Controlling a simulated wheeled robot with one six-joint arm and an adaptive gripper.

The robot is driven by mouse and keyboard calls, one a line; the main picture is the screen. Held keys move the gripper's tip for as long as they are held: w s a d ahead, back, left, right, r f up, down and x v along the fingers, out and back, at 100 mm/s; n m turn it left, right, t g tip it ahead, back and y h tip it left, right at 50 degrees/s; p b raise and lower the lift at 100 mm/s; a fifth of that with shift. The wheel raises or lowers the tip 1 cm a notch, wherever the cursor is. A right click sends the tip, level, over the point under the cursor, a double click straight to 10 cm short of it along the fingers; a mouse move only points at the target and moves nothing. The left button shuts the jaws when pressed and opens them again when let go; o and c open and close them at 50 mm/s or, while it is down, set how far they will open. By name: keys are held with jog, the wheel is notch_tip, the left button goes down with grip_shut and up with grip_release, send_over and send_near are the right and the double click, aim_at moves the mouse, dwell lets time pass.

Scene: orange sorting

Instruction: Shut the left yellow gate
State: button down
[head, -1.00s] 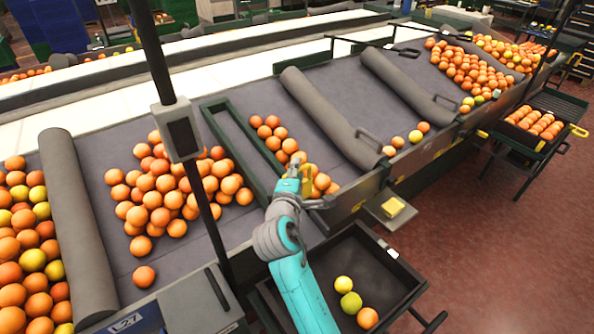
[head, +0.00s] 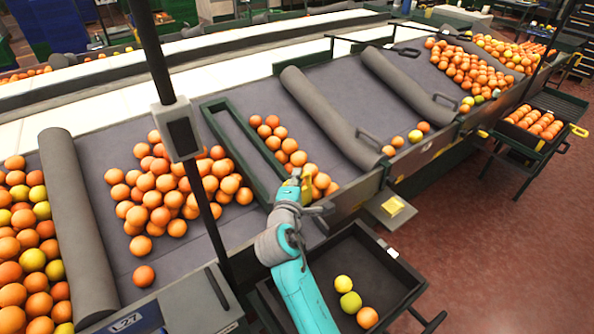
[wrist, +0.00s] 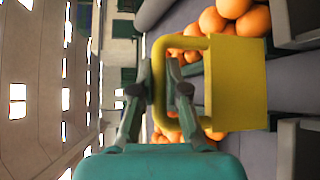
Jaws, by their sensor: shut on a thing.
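The left yellow gate (head: 306,188) is at the front end of the narrow lane beside the green frame, mostly hidden behind my arm in the head view. In the wrist view the gate (wrist: 237,85) is a flat yellow panel with a loop handle on its left. My gripper (wrist: 160,72) is shut on the handle's outer bar, with a finger on either side of it; it also shows in the head view (head: 298,180). Several oranges (head: 290,146) lie in the lane behind the gate, and some show through and beside the handle in the wrist view.
A dark tray (head: 385,265) with two yellow-green fruits and an orange is below the gate. A small shelf (head: 380,212) with a yellow block (head: 393,205) juts out to the right. A post with a grey box (head: 178,128) stands left of my arm.

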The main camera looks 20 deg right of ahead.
notch_tip(320, 180, down, 5)
jog(key=shift+f, duration=0.1)
jog(key=c, duration=1.2)
grip_release()
jog(key=shift+s, duration=0.1)
jog(key=v, duration=1.2)
jog(key=shift+d, duration=0.1)
